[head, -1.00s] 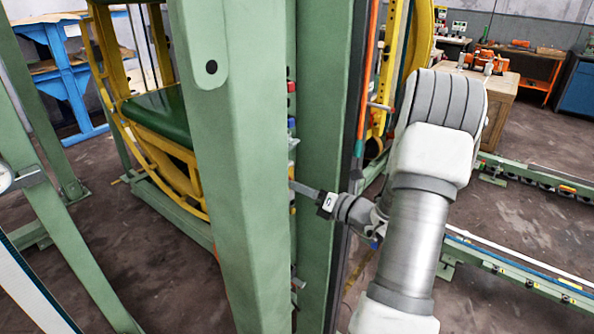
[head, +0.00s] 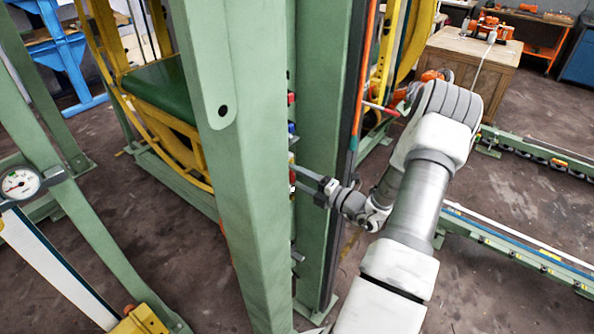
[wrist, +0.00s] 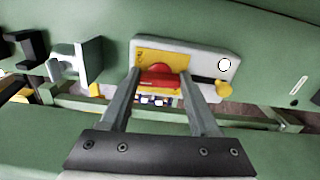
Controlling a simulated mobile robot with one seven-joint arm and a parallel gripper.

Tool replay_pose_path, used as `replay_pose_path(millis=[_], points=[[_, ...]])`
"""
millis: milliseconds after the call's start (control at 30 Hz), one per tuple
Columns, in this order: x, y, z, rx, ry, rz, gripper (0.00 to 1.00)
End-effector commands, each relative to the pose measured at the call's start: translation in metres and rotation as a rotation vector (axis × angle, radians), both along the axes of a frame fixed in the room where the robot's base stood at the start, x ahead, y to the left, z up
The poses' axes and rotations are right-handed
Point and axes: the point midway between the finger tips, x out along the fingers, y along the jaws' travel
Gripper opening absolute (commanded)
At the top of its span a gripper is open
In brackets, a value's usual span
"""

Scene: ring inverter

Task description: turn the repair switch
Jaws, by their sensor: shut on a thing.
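The repair switch (wrist: 160,78) is a red knob on a yellow plate (wrist: 147,55), set in a pale grey panel on a green beam in the wrist view. My gripper (wrist: 159,74) has one finger on each side of the red knob, shut on it. In the head view my gripper (head: 306,176) reaches in from the right between two green posts. Its fingertips and most of the switch are hidden by the nearer post (head: 240,150) there.
A dial gauge (head: 20,184) is at the head view's left. Open floor (head: 500,190) lies right of my arm.

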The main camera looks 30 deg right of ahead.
Motion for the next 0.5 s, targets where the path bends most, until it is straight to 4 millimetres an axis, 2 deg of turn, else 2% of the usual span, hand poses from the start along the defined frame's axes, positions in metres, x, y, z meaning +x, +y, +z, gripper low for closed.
replay_pose_path(millis=[500], points=[[-0.0001, -0.0001, -0.0007, 0.078, 0.028, 0.000, 0.07]])
